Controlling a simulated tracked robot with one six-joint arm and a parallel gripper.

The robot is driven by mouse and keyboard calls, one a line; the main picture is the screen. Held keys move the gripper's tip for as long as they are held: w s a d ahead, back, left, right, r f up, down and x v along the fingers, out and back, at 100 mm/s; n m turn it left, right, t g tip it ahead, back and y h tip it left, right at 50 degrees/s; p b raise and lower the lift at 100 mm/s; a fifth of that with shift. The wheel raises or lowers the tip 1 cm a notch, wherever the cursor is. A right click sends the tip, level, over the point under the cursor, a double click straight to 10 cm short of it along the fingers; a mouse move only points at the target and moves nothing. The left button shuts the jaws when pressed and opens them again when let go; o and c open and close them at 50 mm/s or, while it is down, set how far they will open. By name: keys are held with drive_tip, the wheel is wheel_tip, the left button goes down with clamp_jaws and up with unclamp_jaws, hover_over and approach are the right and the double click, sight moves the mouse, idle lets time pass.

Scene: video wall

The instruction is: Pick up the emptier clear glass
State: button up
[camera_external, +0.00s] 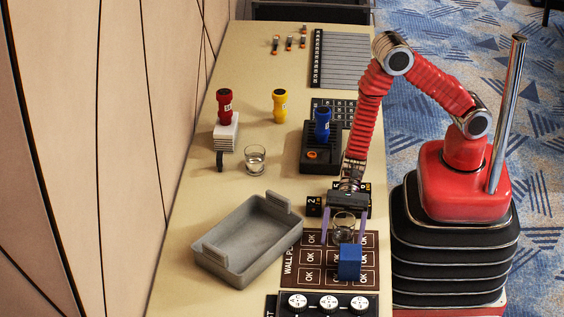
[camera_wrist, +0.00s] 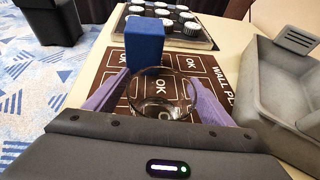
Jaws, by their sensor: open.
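One clear glass (camera_external: 343,226) stands on the brown board printed with OK squares. It also shows in the wrist view (camera_wrist: 162,100), where the board shows through it and I see no clear fill. My gripper (camera_external: 335,236) is open, its two purple fingers on either side of this glass. In the wrist view the fingers (camera_wrist: 158,92) flank the glass with its rim between them; I cannot tell whether they touch it. A second clear glass (camera_external: 255,160) stands farther back on the table, and seems to hold some clear liquid.
A blue block (camera_external: 349,262) stands on the board (camera_external: 301,279) close beyond the glass. A grey tray (camera_external: 247,238) lies to the left. Round white knobs (camera_external: 329,302) are at the front edge. Red, yellow and blue handled items (camera_external: 280,105) stand farther back.

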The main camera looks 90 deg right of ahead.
drive_tip(key=shift+c, duration=0.5)
drive_tip(key=c, duration=1.3)
drive_tip(key=shift+r, duration=0.2)
drive_tip(key=shift+r, duration=4.75)
drive_tip(key=shift+r, duration=0.1)
